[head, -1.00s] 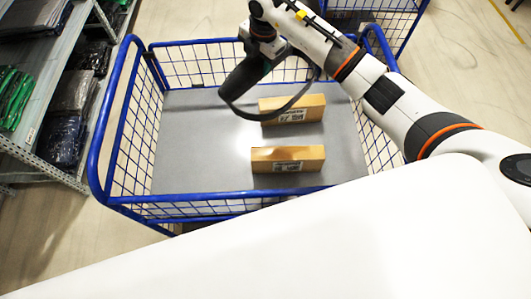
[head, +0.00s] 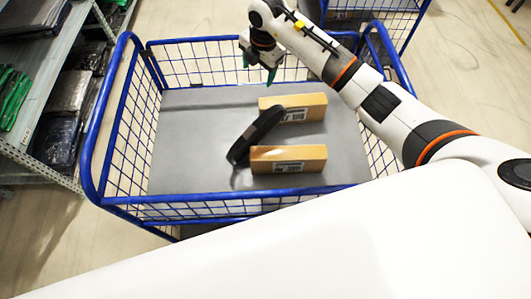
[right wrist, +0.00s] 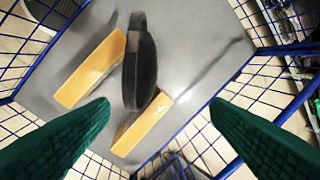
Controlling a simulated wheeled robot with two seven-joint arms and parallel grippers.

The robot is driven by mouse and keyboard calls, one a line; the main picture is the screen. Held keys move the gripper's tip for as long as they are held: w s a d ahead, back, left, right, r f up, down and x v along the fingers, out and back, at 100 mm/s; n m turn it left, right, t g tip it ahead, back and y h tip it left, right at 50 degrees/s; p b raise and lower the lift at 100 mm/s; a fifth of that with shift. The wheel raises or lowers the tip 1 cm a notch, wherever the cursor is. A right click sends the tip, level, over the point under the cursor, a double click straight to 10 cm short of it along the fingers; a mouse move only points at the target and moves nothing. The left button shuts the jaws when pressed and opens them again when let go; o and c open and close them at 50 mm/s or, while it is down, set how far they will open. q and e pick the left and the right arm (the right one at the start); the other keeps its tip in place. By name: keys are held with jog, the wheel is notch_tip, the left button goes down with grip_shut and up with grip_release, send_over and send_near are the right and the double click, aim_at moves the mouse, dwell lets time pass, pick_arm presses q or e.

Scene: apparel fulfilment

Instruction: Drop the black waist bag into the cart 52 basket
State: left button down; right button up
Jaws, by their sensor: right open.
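The black waist bag (head: 253,137) is inside the blue wire basket cart (head: 112,203), apart from any gripper. It lies against or over the two cardboard boxes, and I cannot tell if it touches the cart floor. It also shows in the right wrist view (right wrist: 140,65), below the fingers. My right gripper (head: 258,70) is open and empty above the far part of the basket. Its green fingers (right wrist: 158,125) are spread wide in the right wrist view. My left gripper is not in view. No cart number is readable.
Two cardboard boxes, a far one (head: 301,106) and a near one (head: 289,159), lie on the grey cart floor (head: 190,140). The left part of that floor is bare. A shelf rack (head: 62,95) with packed garments stands at the left. Another blue cart (head: 375,8) stands behind.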

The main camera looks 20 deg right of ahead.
notch_tip(320, 180, up, 12)
jog(key=s+d+b, duration=0.1)
jog(key=b, duration=0.1)
jog(key=shift+s+b, duration=0.35)
jog(key=shift+f, duration=0.1)
dwell(0.3)
